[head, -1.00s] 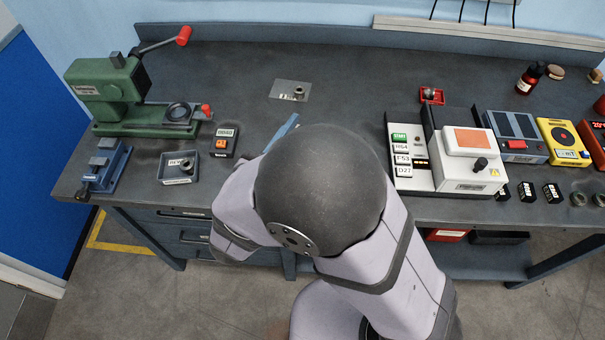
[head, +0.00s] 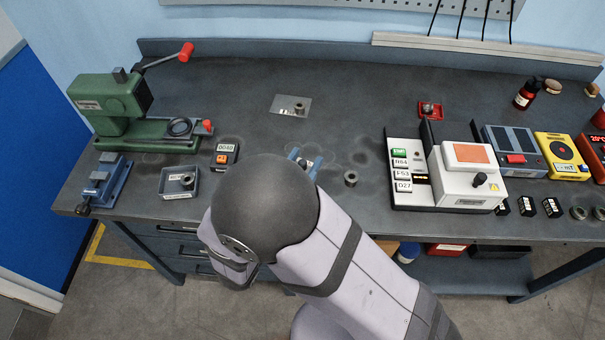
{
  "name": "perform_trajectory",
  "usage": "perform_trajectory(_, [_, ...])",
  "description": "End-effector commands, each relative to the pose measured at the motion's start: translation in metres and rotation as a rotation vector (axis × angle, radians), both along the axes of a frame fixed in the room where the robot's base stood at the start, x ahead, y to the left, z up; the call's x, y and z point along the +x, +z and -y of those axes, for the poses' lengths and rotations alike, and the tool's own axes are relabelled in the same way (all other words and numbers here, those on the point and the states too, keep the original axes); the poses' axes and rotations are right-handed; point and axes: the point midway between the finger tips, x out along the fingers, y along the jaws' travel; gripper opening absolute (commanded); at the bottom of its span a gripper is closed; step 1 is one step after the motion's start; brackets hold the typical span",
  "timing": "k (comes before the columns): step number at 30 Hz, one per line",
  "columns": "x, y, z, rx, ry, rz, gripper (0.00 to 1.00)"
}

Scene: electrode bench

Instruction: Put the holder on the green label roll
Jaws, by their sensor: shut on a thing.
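My gripper (head: 303,164) shows as blue fingers just beyond my dark arm joint, low over the middle of the bench or near it. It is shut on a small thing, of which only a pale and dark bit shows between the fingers. I cannot tell whether this is the holder. I cannot make out a green label roll for certain. A small grey metal ring piece (head: 350,178) stands on the bench right of my gripper.
Left are a green press (head: 115,100), a blue vise (head: 108,180), a small tray (head: 178,193) with a metal piece and a black box (head: 226,155). A pale plate (head: 285,103) lies behind. Right stand a white machine (head: 465,175) and several small black blocks (head: 527,205).

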Motion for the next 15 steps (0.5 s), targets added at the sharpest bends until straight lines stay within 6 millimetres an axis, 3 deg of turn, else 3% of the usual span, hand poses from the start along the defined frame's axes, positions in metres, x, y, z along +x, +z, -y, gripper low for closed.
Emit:
perform_trajectory(9, [0.000,-0.031,0.000,-0.004,0.000,0.001,0.02])
perform_trajectory(15, [0.000,-0.039,0.000,-0.001,0.000,0.002,0.02])
